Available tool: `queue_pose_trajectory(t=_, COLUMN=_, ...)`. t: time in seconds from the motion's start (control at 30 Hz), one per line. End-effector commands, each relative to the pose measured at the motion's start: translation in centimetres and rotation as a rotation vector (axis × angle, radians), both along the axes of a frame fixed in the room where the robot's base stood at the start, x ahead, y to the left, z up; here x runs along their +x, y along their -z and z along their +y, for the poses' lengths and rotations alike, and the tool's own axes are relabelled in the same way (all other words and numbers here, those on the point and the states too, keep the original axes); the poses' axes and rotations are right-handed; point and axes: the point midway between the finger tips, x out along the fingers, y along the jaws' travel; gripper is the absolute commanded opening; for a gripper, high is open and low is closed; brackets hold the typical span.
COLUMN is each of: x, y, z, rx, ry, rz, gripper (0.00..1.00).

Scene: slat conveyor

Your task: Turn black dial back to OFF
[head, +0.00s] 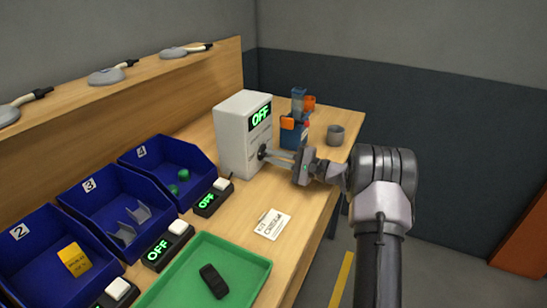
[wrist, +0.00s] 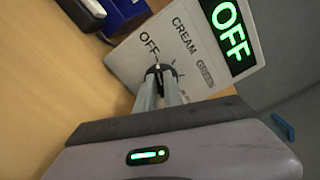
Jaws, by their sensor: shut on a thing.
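The black dial (wrist: 158,70) sits on the front of a light grey box (head: 233,128). In the wrist view its pointer end is toward the printed word OFF. The box's display (wrist: 229,32) glows green and reads OFF; it also reads OFF in the head view (head: 260,116). My gripper (head: 266,153) reaches the box front from the right. In the wrist view my gripper (wrist: 158,80) has its two fingers closed on the dial, hiding part of it.
Blue bins (head: 110,205) numbered 2, 3 and 4 stand at the left, with small OFF displays before them. A green tray (head: 255,262) holds a black object (head: 213,281). A white card (head: 272,224) lies nearby.

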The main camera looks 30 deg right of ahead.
Motion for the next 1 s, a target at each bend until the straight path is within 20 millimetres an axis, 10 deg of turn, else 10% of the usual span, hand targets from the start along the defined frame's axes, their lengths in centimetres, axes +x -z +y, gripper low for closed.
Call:
queue_pose_trajectory(t=0.37, x=0.0, y=0.1, z=0.0, rx=-0.006, ry=0.001, rz=-0.003, gripper=0.00)
queue_pose_trajectory(t=0.5, x=0.0, y=0.1, z=0.0, rx=-0.006, ry=0.001, rz=-0.003, gripper=0.33)
queue_pose_trajectory(t=1.0, x=-2.0, y=-0.2, z=-1.7, rx=-0.004, ry=0.004, rz=-0.001, gripper=0.34)
